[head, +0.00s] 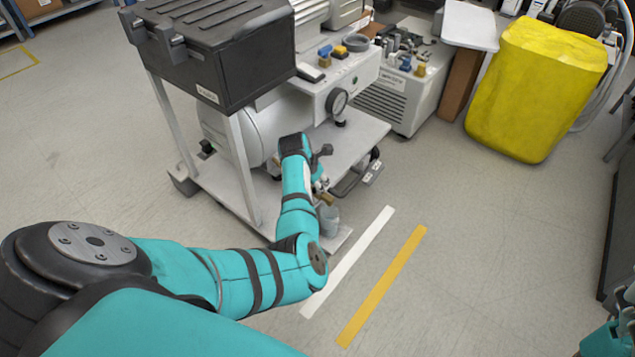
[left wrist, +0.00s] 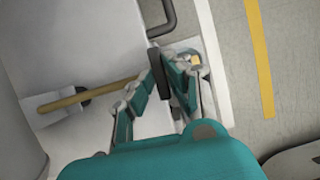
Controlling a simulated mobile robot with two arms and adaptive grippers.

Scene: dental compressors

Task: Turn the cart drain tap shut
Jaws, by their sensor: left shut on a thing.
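The cart (head: 352,143) stands at upper centre in the head view, with a silver tank (head: 222,128) on its lower deck. In the left wrist view a brass pipe (left wrist: 100,94) runs rightward from the tank side to my left gripper (left wrist: 165,65). A dark tap lever (left wrist: 177,85) lies between its teal fingers, which are shut on it. The tap body is mostly hidden behind the fingers. In the head view my left arm reaches over the cart's near edge and hides most of the tap; a bit of brass shows beside the wrist.
A grey cup (head: 328,221) stands on the deck's near corner. A dark bar handle (head: 358,182) sticks out from the cart's right end. A black case (head: 225,65) is on top. White and yellow floor strips (head: 385,285) lie right, with clear floor. A yellow-covered bulk (head: 535,90) stands farther back.

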